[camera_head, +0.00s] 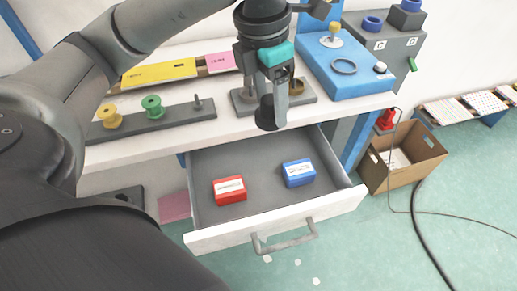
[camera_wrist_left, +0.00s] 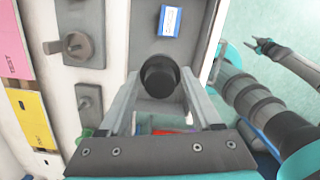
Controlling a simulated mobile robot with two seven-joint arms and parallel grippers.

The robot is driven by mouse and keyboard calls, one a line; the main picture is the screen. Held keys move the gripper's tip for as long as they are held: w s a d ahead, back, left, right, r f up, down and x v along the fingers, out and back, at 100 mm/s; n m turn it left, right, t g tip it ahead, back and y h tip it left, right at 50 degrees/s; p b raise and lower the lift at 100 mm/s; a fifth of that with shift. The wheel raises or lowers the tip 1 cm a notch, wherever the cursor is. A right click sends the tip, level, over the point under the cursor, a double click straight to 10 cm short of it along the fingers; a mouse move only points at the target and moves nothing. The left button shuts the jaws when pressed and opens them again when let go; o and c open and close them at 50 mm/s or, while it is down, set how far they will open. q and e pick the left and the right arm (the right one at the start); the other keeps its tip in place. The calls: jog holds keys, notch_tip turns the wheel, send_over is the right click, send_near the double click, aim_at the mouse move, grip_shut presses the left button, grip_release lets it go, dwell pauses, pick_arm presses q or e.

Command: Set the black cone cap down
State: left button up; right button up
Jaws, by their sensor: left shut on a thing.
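My left gripper (camera_head: 280,112) reaches down over the back part of the open drawer, in front of the white table's edge. It is shut on the black cone cap (camera_head: 265,113). In the left wrist view the cap (camera_wrist_left: 160,77) sits between the two fingers (camera_wrist_left: 162,98), its round dark end showing. The cap is held in the air, apart from the drawer floor. A grey two-place holder (camera_head: 308,96) stands on the table just behind the gripper, partly hidden by it. My right arm shows only in the left wrist view; its gripper (camera_wrist_left: 262,46) is small there.
The open drawer (camera_head: 240,160) holds a red box (camera_head: 229,190) and a blue box (camera_head: 298,173). A rail (camera_head: 180,113) with a yellow spool and a green spool lies on the table left. A blue machine (camera_head: 345,72) stands right. A cardboard box (camera_head: 405,160) is on the floor.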

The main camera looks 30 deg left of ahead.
pick_arm(q)
jog(key=n, duration=0.1)
jog(key=f+n, duration=0.1)
jog(key=n, duration=0.1)
jog(key=shift+s+a+b, duration=0.15)
jog(key=shift+a+b, duration=0.2)
jog(key=shift+b, duration=0.05)
jog(key=shift+f+n, duration=0.15)
jog(key=shift+n, duration=0.25)
notch_tip(320, 180, down, 3)
jog(key=b, duration=0.5)
send_over(264, 179)
jog(key=f, duration=1.2)
jog(key=shift+s, duration=0.3)
jog(key=shift+f+b, duration=0.8)
jog(key=shift+f, duration=1.6)
pick_arm(e)
jog(key=w+a+r, duration=0.3)
jog(key=w+a, duration=0.3)
jog(key=w, duration=0.4)
jog(key=shift+w+r, duration=0.25)
jog(key=shift+w, duration=0.05)
